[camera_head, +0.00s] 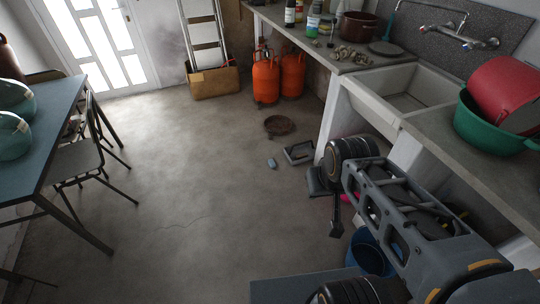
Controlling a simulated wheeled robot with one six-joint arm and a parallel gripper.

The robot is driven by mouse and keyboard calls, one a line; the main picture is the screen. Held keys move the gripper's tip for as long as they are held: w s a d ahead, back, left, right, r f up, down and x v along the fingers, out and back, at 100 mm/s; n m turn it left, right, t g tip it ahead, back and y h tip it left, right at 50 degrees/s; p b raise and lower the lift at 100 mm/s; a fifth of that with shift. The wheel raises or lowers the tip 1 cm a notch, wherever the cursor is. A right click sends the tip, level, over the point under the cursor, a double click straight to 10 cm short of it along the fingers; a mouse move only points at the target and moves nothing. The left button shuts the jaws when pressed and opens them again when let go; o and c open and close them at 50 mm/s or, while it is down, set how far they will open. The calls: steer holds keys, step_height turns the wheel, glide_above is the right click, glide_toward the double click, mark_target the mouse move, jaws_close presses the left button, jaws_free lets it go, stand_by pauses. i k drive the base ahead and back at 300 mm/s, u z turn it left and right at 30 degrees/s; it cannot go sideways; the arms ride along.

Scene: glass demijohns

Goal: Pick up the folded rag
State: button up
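I cannot make out a folded rag for certain. A small blue-grey item (272,163) lies on the concrete floor in the middle of the view; it is too small to tell whether it is cloth. My arm reaches in from the lower right. My gripper (326,200) is at its far end, in front of the sink's support, to the right of and nearer than the blue-grey item and apart from it. The gripper is seen from behind and partly hidden by my wrist, so its opening and anything between its fingers cannot be told.
A dark round dish (279,125) and a grey angular frame (299,153) lie on the floor. Orange gas bottles (266,78) stand behind. A blue bucket (369,254) is under my arm. A table (50,115) with glass demijohns (14,137) is left. The central floor is clear.

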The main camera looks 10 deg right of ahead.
mark_target(272, 164)
steer(key=u, duration=0.05)
steer(key=i, duration=2.95)
steer(key=u, duration=1.2)
